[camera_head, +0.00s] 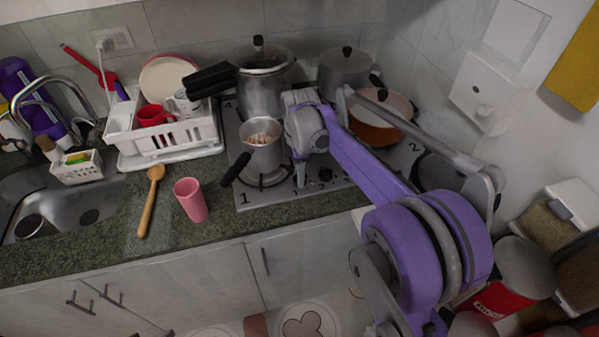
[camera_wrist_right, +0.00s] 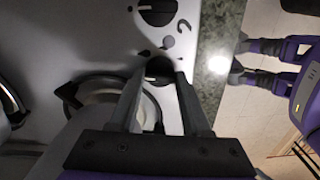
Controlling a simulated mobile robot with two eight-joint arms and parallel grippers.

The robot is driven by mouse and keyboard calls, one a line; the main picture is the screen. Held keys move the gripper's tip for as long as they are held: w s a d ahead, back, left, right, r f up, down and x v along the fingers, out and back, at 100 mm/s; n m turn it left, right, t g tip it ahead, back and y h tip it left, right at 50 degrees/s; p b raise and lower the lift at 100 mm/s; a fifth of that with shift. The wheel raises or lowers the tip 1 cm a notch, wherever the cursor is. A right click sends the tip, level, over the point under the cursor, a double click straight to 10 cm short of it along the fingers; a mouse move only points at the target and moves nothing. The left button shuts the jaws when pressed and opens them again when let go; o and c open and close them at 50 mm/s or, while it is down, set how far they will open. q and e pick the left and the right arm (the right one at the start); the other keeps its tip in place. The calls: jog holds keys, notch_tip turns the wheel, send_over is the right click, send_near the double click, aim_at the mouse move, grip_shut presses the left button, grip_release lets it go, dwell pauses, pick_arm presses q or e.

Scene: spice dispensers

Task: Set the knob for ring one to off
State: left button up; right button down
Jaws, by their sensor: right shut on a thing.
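The grey cooktop (camera_head: 284,196) has a painted "1" at its front left corner. Ring one (camera_head: 270,180) is beside it, under a small metal pot (camera_head: 264,150). My right gripper (camera_head: 300,176) reaches down to the cooktop's front edge, right of that pot. In the right wrist view its two fingers (camera_wrist_right: 160,74) are shut around a black knob (camera_wrist_right: 160,67). The knob's pointer is mostly hidden, so I cannot tell its setting. Another black knob (camera_wrist_right: 157,12) is apart from the fingers; it also shows in the head view (camera_head: 325,174). My left gripper is not clearly seen.
A pressure cooker (camera_head: 264,88) and an orange-sided pan (camera_head: 374,128) stand on the cooktop. The small pot's dark handle (camera_head: 236,169) sticks out front left. A pink cup (camera_head: 190,199) and wooden spoon (camera_head: 150,200) are on the counter. A dish rack (camera_head: 166,138) stands behind them.

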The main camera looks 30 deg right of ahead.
jog(key=shift+c, duration=1.8)
grip_release()
jog(key=shift+r, duration=0.1)
notch_tip(320, 180, up, 11)
jog(key=shift+f+p, duration=0.2)
jog(key=shift+p, duration=0.15)
